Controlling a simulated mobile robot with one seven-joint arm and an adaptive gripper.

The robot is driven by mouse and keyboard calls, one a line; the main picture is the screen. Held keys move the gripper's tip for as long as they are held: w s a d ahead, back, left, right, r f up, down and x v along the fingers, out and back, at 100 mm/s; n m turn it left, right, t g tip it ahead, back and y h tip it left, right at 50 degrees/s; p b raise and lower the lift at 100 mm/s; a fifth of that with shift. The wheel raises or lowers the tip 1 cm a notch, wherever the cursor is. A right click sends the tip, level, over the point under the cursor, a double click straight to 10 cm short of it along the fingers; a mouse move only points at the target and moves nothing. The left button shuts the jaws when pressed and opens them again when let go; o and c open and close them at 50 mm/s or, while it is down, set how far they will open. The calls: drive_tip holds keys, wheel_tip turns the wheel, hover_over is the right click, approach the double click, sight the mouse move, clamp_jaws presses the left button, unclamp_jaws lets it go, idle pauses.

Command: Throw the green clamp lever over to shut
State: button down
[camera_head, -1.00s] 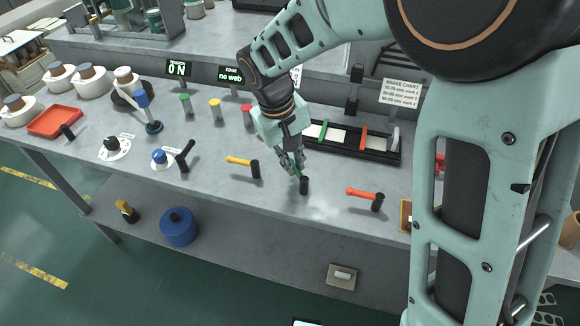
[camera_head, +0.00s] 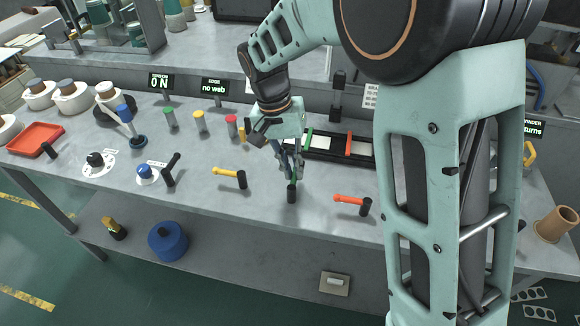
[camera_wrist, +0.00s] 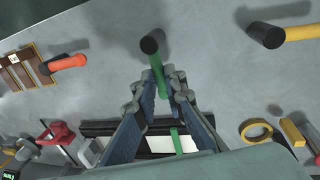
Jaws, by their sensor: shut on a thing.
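The green clamp lever (camera_wrist: 159,77) runs from its black post (camera_wrist: 152,42) to between my fingertips in the wrist view. In the head view, the post (camera_head: 291,194) stands near the bench's front edge, and the lever is mostly hidden by my fingers, pointing toward the back of the bench. My gripper (camera_head: 290,172) is low over the bench, just behind the post. In the wrist view, my gripper (camera_wrist: 161,82) is shut on the lever's handle.
A yellow lever (camera_head: 226,172) stands to the left and an orange lever (camera_head: 348,200) to the right, both pointing left from black posts. A black-framed tray (camera_head: 322,151) lies behind my gripper. Bare bench surrounds the green lever's post.

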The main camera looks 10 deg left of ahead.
drive_tip(key=shift+d+m, duration=0.1)
drive_tip(key=shift+m, duration=0.2)
drive_tip(key=c, duration=2)
unclamp_jaws()
drive_tip(key=r, duration=0.4)
drive_tip(key=a+r, duration=0.1)
drive_tip(key=r, duration=0.3)
drive_tip(key=a+r, duration=0.1)
drive_tip(key=r, duration=0.2)
drive_tip(key=shift+w+a+r, duration=0.1)
drive_tip(key=shift+a+r, duration=0.1)
drive_tip(key=shift+r, duration=0.2)
